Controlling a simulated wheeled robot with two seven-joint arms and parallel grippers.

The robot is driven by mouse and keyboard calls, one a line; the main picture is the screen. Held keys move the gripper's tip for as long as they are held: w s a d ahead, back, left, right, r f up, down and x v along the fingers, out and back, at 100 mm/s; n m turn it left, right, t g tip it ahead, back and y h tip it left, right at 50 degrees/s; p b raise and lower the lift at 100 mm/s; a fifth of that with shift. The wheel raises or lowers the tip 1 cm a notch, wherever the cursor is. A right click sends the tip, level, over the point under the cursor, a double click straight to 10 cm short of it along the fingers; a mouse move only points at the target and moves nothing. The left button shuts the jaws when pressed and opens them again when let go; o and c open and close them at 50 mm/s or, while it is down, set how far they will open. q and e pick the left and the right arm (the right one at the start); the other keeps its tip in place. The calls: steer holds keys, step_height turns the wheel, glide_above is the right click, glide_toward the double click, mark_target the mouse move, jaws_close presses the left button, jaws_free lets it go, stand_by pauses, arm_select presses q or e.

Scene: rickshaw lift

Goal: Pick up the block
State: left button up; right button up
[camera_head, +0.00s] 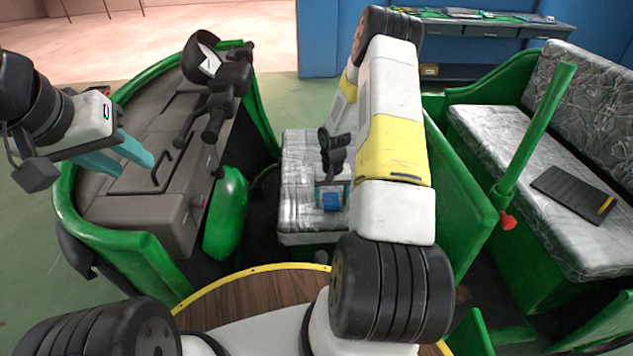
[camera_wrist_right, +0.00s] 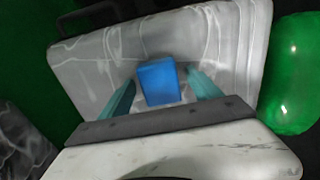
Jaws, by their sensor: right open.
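A small blue block (camera_head: 331,201) lies on the grey-and-white patterned seat in the middle of the rickshaw. In the right wrist view the block (camera_wrist_right: 158,84) shows between the two teal fingers. My right gripper (camera_head: 332,194) is over the seat at the block, pointing down. Its fingers are apart, one on each side of the block, with gaps visible on both sides in the wrist view. My left gripper (camera_head: 136,166) is at the left over the grey dashboard, with its teal fingers apart and nothing between them.
The patterned seat (camera_head: 297,182) is bare around the block. A handlebar (camera_head: 222,100) and a green front column stand to its left. A green panel (camera_head: 458,190) and post are at the right, beside a rear bench (camera_head: 490,125) holding a dark flat item (camera_head: 572,194).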

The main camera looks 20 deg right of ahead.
mark_target(333, 200)
steer(key=shift+c, duration=0.2)
steer(key=c, duration=1.4)
steer(key=shift+r, duration=0.55)
steer(key=r, duration=0.1)
steer(key=s+r, duration=0.1)
steer(key=shift+d+r, duration=0.1)
steer(key=shift+r, duration=0.25)
steer(key=s+d, duration=0.1)
steer(key=s, duration=0.3)
steer(key=s+d+r, duration=0.1)
steer(key=s, duration=0.4)
steer(key=s+d, duration=0.2)
steer(key=s, duration=0.3)
steer(key=shift+s+r, duration=0.15)
steer(key=shift+s, duration=0.1)
